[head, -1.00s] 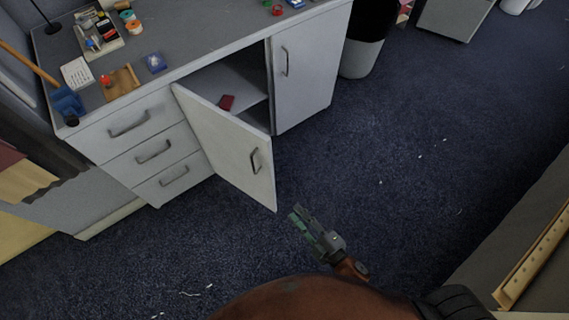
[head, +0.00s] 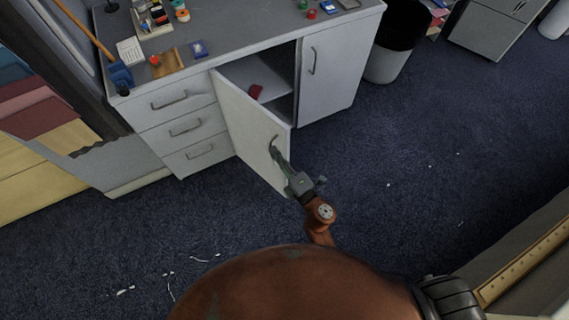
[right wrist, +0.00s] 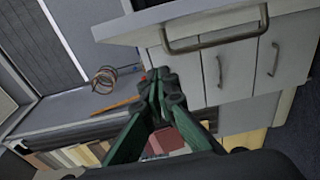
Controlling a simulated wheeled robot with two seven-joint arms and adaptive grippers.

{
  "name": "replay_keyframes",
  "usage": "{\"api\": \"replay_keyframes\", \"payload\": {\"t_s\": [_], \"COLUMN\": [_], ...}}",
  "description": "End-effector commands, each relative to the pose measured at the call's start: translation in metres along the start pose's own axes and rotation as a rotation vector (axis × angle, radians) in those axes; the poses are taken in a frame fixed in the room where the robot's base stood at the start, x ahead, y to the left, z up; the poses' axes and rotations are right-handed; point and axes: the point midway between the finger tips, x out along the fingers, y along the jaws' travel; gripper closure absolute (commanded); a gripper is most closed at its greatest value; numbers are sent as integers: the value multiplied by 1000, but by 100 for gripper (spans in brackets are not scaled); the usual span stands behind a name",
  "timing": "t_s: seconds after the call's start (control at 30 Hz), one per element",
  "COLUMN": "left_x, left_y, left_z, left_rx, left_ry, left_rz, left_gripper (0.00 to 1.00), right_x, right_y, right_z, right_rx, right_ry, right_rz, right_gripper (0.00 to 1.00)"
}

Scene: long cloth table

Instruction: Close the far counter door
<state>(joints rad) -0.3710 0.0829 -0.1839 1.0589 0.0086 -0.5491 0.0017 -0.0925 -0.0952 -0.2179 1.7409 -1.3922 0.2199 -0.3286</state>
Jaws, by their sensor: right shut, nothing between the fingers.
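The counter's open door (head: 245,125) is a pale panel that swings out from beside the drawers, with its bar handle (head: 273,144) near the free edge. In the right wrist view the door (right wrist: 180,12) spans the top, with its handle (right wrist: 216,46) facing me. My right gripper (head: 279,158) is at the door's outer face by the handle, overlapping it in the head view. Its green fingers also show in the right wrist view (right wrist: 160,95), shut with nothing between them. I cannot tell whether they touch the door. My left gripper is out of view.
The other counter door (head: 328,75) is shut. Drawers (head: 185,127) with bar handles stand left of the open door. A red item (head: 256,91) lies inside the cupboard. A bin (head: 395,45) stands right of the counter. The blue carpet (head: 400,160) to the right is mostly clear.

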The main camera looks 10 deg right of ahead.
Motion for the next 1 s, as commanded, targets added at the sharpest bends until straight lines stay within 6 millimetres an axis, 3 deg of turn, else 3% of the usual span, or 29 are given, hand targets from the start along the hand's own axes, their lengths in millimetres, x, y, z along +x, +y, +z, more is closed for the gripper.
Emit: {"api": "replay_keyframes", "payload": {"t_s": [0.07, 0.2, 0.4, 1.0], "left_x": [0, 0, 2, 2], "left_y": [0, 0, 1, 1], "left_z": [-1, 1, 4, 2], "left_rx": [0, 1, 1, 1], "left_ry": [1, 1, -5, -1], "left_rz": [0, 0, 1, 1], "left_gripper": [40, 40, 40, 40], "right_x": [17, 21, 24, 27], "right_y": [1, 1, 0, -1], "right_z": [0, 22, 37, 43], "right_rx": [0, -2, 1, -2], "right_ry": [1, 0, 0, 24], "right_rz": [2, 0, 0, -1], "right_gripper": [100, 100, 100, 100]}}
